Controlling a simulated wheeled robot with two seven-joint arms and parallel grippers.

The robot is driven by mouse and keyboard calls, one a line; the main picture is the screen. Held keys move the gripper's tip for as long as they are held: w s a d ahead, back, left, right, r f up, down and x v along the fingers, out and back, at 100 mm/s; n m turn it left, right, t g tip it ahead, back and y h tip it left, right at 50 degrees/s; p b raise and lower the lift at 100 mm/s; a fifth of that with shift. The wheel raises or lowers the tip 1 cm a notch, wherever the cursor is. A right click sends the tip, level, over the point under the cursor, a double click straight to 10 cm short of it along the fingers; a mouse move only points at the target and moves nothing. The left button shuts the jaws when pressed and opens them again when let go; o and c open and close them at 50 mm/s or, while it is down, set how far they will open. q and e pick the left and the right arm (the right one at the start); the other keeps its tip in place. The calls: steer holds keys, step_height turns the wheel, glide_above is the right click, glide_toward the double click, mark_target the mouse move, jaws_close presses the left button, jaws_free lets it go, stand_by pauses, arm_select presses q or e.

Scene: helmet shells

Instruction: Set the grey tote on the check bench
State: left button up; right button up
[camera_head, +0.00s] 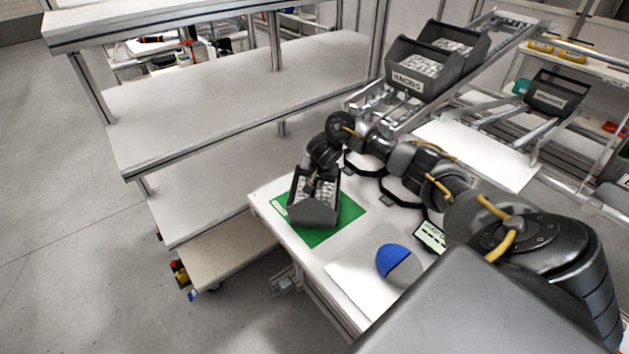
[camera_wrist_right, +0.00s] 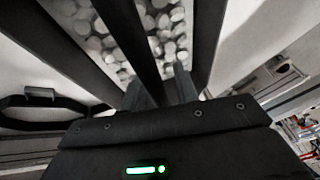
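A grey tote (camera_head: 313,210) filled with small round light pieces is over the green mat (camera_head: 347,213) on the white bench (camera_head: 322,258). It looks to be resting there, but its underside is hidden. My right arm reaches in from the right, and its gripper (camera_head: 312,184) is at the tote's top. In the right wrist view, the fingers of my right gripper (camera_wrist_right: 164,88) sit on both sides of the tote's dark handle bar (camera_wrist_right: 132,32), with the round pieces (camera_wrist_right: 163,25) below. My left gripper is not in view.
An empty multi-level shelf (camera_head: 230,85) stands at left. A sloped rack (camera_head: 470,75) behind holds more dark totes, one labelled KNOBS (camera_head: 424,72).

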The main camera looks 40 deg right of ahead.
steer(key=shift+r, duration=0.15)
steer(key=shift+r, duration=0.35)
steer(key=p+v, duration=0.6)
steer(key=v, duration=0.5)
steer(key=shift+s+p, duration=0.25)
steer(key=shift+p, duration=0.05)
steer(key=shift+w+a, duration=0.1)
